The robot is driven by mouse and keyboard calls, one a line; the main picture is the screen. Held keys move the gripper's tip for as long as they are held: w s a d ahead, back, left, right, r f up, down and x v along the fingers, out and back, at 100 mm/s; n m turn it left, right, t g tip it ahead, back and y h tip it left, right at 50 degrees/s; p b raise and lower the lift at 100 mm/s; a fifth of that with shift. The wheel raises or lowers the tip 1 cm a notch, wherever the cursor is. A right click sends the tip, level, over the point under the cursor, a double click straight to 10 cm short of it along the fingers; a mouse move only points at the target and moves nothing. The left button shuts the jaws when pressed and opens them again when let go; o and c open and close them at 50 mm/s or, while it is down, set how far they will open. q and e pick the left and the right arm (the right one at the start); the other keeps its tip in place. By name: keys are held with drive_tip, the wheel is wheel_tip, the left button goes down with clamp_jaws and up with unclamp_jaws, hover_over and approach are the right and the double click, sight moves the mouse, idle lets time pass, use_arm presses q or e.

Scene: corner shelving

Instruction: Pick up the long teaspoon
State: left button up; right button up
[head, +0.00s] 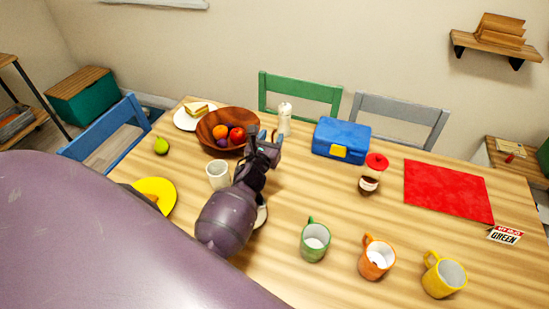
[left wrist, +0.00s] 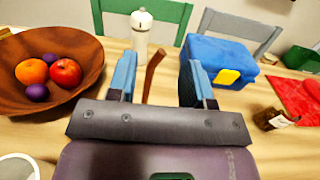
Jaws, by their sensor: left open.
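A slim, curved brown handle (left wrist: 154,74), which may be the long teaspoon, shows between the fingers of my left gripper (left wrist: 160,78) in the left wrist view. Its lower end is hidden behind the gripper body, so I cannot tell its full shape. My left gripper also shows in the head view (head: 265,142), over the table right of the fruit bowl. Its two blue-tipped fingers are apart, one on each side of the handle, with gaps between. In the head view I cannot make out the handle. My right gripper is not in view.
A wooden fruit bowl (head: 207,138) and white cup (head: 218,176) stand left of the gripper. A white shaker (head: 284,119) stands behind it, a blue lunchbox (head: 340,132) to the right. Several mugs line the front, including a green one (head: 314,248). The table centre (head: 310,185) is clear.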

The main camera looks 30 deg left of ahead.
sight(273, 134)
use_arm(q)
drive_tip(key=shift+f+x, duration=0.2)
drive_tip(key=shift+x, duration=2.2)
drive_tip(key=shift+a, duration=0.1)
drive_tip(key=shift+c, duration=0.4)
clamp_jaws()
